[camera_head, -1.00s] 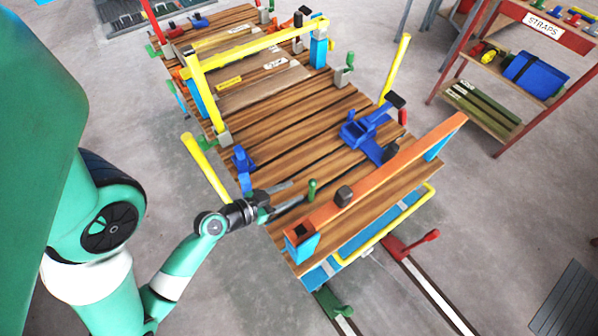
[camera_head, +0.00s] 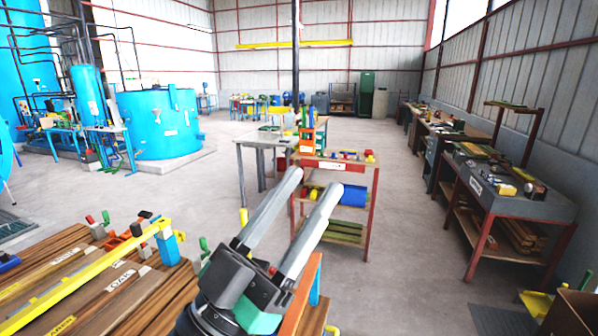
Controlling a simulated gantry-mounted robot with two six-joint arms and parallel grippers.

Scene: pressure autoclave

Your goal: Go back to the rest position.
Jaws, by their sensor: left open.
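My left gripper (camera_head: 296,213) is raised in front of the head camera, large in the lower middle of the view. Its two grey fingers point up and to the right and stand apart, with nothing between them. It hides part of the wooden-decked cart (camera_head: 150,300) behind it. My right gripper is not in view.
The cart, with a yellow bar (camera_head: 85,285), fills the lower left. A red-framed strap shelf (camera_head: 367,215) stands just beyond my gripper. Grey workbenches (camera_head: 515,205) line the right wall. Blue tanks (camera_head: 160,125) stand at the back left. Open floor lies between.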

